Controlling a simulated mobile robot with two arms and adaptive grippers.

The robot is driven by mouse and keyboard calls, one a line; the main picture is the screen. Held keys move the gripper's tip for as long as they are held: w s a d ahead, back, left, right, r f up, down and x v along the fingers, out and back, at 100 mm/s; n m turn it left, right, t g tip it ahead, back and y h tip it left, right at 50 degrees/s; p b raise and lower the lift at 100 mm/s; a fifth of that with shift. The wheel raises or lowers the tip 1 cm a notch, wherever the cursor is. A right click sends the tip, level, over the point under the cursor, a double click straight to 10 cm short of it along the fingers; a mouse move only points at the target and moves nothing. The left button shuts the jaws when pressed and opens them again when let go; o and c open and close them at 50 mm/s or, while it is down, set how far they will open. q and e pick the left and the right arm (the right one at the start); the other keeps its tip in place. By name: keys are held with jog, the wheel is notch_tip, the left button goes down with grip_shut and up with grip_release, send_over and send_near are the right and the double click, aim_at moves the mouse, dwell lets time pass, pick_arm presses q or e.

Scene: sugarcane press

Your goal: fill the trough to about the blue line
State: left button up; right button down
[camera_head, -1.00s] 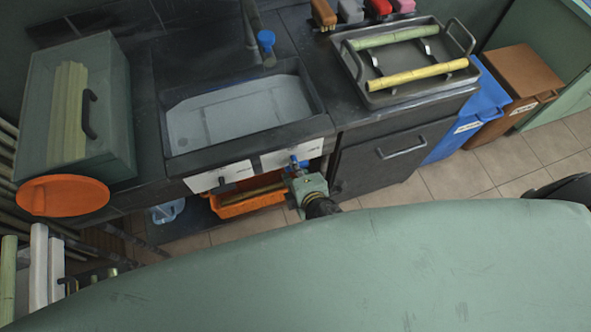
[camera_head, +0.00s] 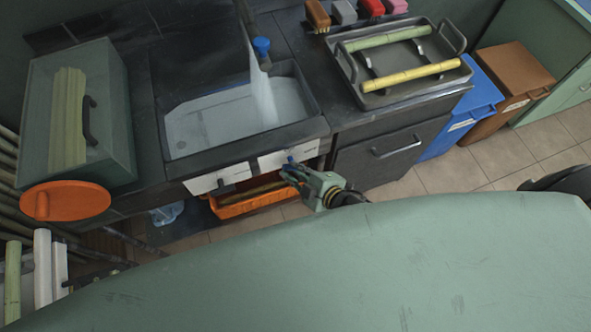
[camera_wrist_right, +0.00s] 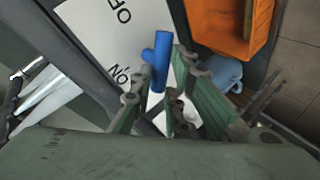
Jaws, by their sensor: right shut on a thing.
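The trough (camera_head: 222,117) is a dark-rimmed basin with a pale grey inside, set into the counter. A white stream of water (camera_head: 262,98) falls into its right part from the spout beside a blue knob (camera_head: 262,46). My right gripper (camera_head: 291,172) is at the front panel below the trough, shut on a blue valve handle. In the right wrist view the blue handle (camera_wrist_right: 159,65) sits between the fingers (camera_wrist_right: 172,98), beside a white plate (camera_wrist_right: 118,38) lettered ON and OFF. My left gripper is not in view.
A metal tray (camera_head: 400,97) with green and yellow cane pieces stands right of the trough. A green box (camera_head: 110,120) with a dark handle and an orange disc (camera_head: 65,201) are on the left. An orange crate (camera_head: 245,207) is below the panel. Blue (camera_head: 462,118) and brown bins (camera_head: 512,85) stand right.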

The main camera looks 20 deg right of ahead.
jog(key=shift+w+d+r, duration=0.1)
jog(key=shift+w+r, duration=0.25)
jog(key=c, duration=1.8)
grip_release()
jog(key=shift+s, duration=0.1)
jog(key=shift+o, duration=0.2)
jog(key=shift+f, duration=0.15)
jog(key=v, duration=1.2)
jog(key=shift+f, duration=0.15)
jog(key=shift+d, duration=0.1)
